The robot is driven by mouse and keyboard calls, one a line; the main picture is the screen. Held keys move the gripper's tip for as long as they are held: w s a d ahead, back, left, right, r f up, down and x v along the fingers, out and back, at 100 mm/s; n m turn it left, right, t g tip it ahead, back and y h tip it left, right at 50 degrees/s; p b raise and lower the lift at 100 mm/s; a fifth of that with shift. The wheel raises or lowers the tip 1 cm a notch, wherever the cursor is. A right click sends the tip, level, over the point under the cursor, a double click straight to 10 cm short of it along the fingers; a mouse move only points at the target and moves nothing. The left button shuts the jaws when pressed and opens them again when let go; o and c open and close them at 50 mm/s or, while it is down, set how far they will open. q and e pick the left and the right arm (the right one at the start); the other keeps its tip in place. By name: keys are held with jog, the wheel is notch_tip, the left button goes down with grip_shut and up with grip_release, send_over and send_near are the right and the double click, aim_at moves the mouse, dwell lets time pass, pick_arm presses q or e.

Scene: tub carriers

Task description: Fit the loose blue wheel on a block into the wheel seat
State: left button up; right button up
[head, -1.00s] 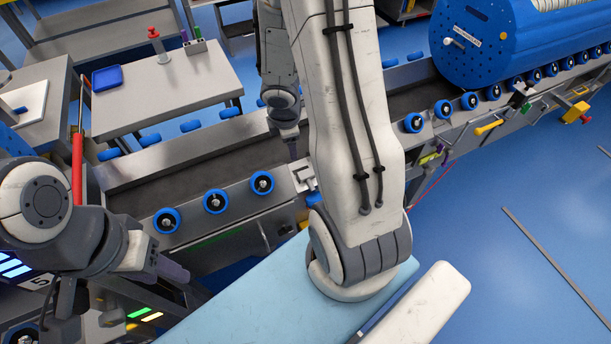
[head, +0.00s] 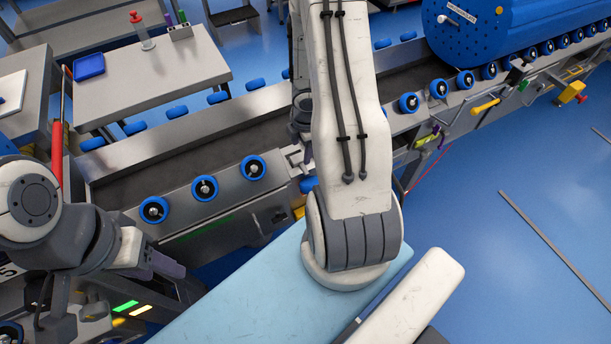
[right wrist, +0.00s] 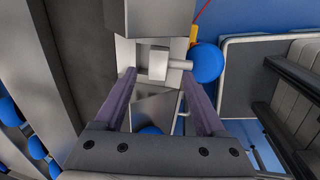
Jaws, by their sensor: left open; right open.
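A blue wheel (right wrist: 207,62) shows in the right wrist view, just right of the right fingertip, beside a pale metal block with a short stub (right wrist: 158,62). It cannot be told whether wheel and block are joined. In the head view a blue wheel (head: 308,185) shows partly behind my right arm, below a silver bracket (head: 298,158) at a break in the wheel row. My right gripper (right wrist: 158,76) is open, its purple fingers either side of the block; the head view hides its fingertips. My left gripper (head: 163,264) is open and empty at lower left. The seat itself is not clearly visible.
Blue wheels (head: 205,188) line the near rail of the metal trough (head: 185,155). A grey table (head: 165,80) with a blue tray (head: 89,66) is behind. A pale blue panel (head: 240,300) lies in front.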

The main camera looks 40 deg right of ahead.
aim_at(299, 157)
jog(key=f+b, duration=0.1)
jog(key=f, duration=0.1)
jog(key=w+f+b, duration=0.1)
jog(key=f, duration=0.1)
jog(key=shift+f+b, duration=0.1)
jog(key=shift+b, duration=0.3)
grip_shut()
dwell(1.0)
